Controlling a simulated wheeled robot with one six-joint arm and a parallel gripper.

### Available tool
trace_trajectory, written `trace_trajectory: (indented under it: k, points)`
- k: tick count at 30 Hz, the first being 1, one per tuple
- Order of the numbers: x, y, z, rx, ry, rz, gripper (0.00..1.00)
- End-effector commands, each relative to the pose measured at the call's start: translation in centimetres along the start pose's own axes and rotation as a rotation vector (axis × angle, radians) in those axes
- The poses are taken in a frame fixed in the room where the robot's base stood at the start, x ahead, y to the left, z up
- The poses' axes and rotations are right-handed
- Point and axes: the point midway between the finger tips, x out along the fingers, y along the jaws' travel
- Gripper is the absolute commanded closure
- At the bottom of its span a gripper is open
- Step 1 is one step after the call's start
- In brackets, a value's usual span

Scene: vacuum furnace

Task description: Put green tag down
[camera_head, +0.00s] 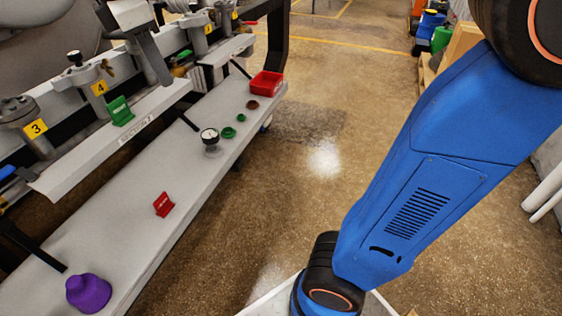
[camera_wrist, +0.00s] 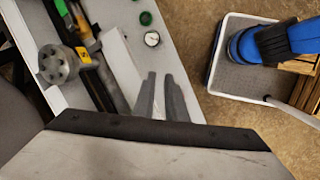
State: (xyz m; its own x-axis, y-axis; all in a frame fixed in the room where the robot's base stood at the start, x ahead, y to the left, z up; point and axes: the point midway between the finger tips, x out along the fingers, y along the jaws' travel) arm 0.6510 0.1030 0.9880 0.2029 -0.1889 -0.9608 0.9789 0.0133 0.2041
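The green tag (camera_head: 120,111) stands on the light grey ledge above the "SECTION 2" label, in the left part of the head view. I cannot make it out in the wrist view. My gripper (camera_head: 160,78) hangs from the top of the head view, above the ledge and apart from the tag, to its upper right. In the wrist view my gripper (camera_wrist: 161,76) has two grey fingers with a narrow gap between their tips. Nothing shows between them.
Below the ledge, the grey shelf (camera_head: 120,240) carries a red tag (camera_head: 163,204), a purple object (camera_head: 88,292), a gauge (camera_head: 210,138), green caps (camera_head: 229,132) and a red bin (camera_head: 266,83). Valves (camera_head: 100,80) stand behind the ledge.

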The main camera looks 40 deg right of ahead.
Motion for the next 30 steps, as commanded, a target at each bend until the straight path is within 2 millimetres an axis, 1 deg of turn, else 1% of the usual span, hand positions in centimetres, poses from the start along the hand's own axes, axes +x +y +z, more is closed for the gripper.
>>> trace_trajectory:
  k: [1,5,6,8,10,15,18,22,25,30]
  points:
    - [1.3,-1.1,2.0,0.097,0.018,0.0,0.88]
    - [4.7,-4.0,5.4,0.347,0.067,0.005,0.88]
    - [5.7,-5.0,6.3,0.424,0.083,0.005,0.88]
    - [7.3,-6.5,7.6,0.543,0.105,0.007,0.88]
    - [9.2,-8.4,9.0,0.682,0.132,0.008,0.88]
    - [13.9,-13.2,11.4,1.026,0.197,0.01,0.88]
    - [16.6,-15.8,12.3,1.22,0.235,0.012,0.88]
    - [19.4,-18.5,12.9,1.423,0.276,0.015,0.88]
    - [20.9,-19.8,13.1,1.525,0.297,0.014,0.88]
    - [21.8,-20.6,13.1,1.592,0.311,0.016,0.88]
